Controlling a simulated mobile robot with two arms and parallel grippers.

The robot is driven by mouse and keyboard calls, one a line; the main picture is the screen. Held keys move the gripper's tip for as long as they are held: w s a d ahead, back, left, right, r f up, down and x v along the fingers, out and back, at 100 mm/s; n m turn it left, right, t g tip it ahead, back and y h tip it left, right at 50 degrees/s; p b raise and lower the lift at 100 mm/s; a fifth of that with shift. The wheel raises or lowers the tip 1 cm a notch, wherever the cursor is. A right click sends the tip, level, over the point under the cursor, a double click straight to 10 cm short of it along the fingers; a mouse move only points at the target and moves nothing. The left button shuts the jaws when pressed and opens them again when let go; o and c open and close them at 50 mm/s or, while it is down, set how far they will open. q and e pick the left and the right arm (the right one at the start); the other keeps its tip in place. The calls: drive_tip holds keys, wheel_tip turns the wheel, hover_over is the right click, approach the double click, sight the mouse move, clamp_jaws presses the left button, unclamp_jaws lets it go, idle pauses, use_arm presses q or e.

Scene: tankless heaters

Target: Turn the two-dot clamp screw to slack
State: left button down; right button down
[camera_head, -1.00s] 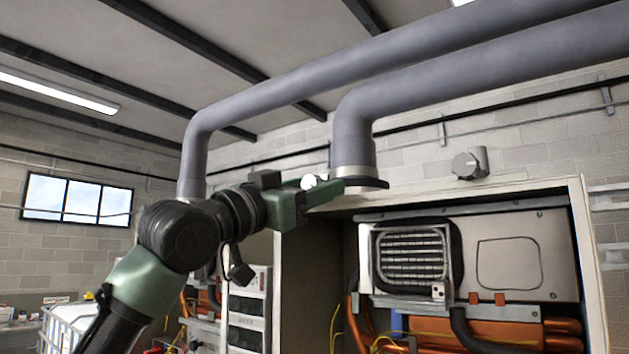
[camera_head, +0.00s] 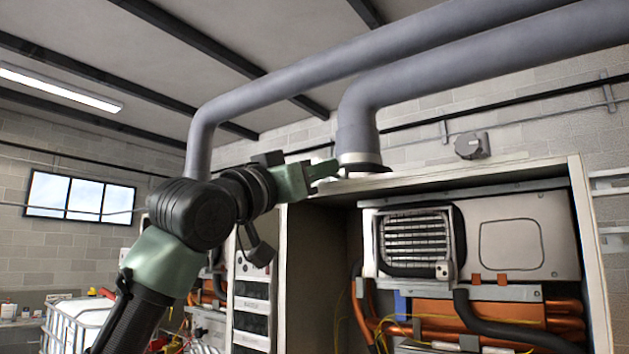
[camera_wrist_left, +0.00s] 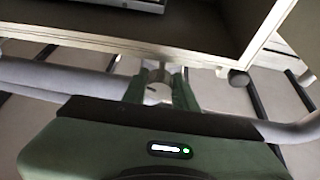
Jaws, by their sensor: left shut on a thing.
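A grey vent pipe (camera_head: 357,120) comes down onto the top of the heater cabinet (camera_head: 440,187), with a pale collar (camera_head: 360,158) and a dark flange at its foot. My left gripper (camera_head: 325,170) reaches in from the left, level with the collar. In the left wrist view its two green fingers (camera_wrist_left: 156,90) are shut on a small pale metal part, which I take to be the clamp screw (camera_wrist_left: 157,88). In the head view the screw is hidden by the gripper. Dot marks cannot be made out. My right gripper is not in view.
The open cabinet below holds a grilled unit (camera_head: 415,242), orange pipes (camera_head: 490,312) and black hoses. A small grey round fitting (camera_head: 472,146) is on the wall at right. A second vent pipe (camera_head: 199,150) runs down behind my left arm.

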use_arm(q)
drive_tip(key=n+t+y+b, duration=0.1)
drive_tip(key=n, duration=0.3)
drive_tip(key=shift+s+y+b, duration=0.1)
drive_tip(key=shift+y+b, duration=0.3)
drive_tip(key=shift+r+n+t+y, duration=0.15)
drive_tip(key=shift+n+t+y, duration=0.4)
drive_tip(key=shift+n, duration=0.55)
drive_tip(key=shift+r, duration=0.1)
drive_tip(key=c, duration=1.5)
unclamp_jaws()
drive_tip(key=o, duration=0.4)
drive_tip(key=shift+w+d+f+b, duration=0.2)
drive_tip(key=shift+b, duration=0.1)
drive_tip(key=shift+a, duration=0.1)
